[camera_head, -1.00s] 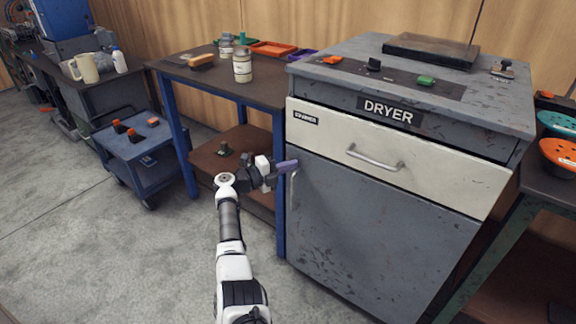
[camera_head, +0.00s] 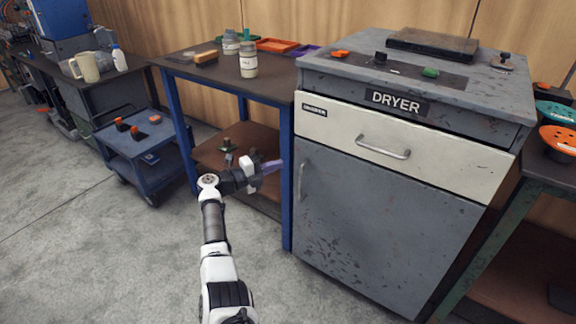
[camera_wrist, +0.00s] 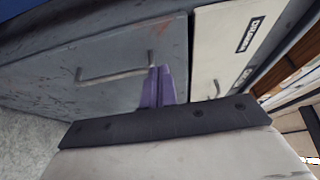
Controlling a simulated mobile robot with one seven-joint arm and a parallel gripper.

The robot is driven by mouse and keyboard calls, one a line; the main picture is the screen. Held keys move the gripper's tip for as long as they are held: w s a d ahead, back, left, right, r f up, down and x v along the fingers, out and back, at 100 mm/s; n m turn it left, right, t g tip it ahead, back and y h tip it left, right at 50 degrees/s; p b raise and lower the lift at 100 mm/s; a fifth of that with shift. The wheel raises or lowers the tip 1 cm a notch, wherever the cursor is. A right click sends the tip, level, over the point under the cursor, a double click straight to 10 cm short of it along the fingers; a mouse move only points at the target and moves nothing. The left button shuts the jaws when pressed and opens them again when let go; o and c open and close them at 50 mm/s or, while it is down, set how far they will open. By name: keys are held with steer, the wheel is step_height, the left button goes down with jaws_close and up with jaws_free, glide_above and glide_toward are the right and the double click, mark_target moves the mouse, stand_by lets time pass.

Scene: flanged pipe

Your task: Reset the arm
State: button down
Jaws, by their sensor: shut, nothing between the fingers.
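My gripper (camera_head: 272,167) reaches out in front of the small table's lower shelf, left of the dryer cabinet. Its purple fingers are shut together with nothing between them. In the wrist view the closed purple fingers (camera_wrist: 160,88) point toward the dryer's grey door, and their tips overlap the end of a door handle (camera_wrist: 118,74) in the picture. In the head view the fingers appear apart from that handle (camera_head: 301,182). My arm rises from the bottom of the head view, bent at the white elbow-like joint.
The grey dryer cabinet (camera_head: 390,230) stands right, its drawer (camera_head: 450,165) and door closed. The blue-legged table (camera_head: 180,120) holds jars and a brush. A blue cart (camera_head: 140,142) stands left. Another table (camera_head: 545,180) is at the far right. The floor at left is clear.

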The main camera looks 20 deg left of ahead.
steer(key=s+a, duration=0.1)
steer(key=a, duration=0.1)
steer(key=s+a, duration=0.1)
steer(key=a, duration=0.1)
steer(key=shift+s+b, duration=0.35)
steer(key=shift+b, duration=0.05)
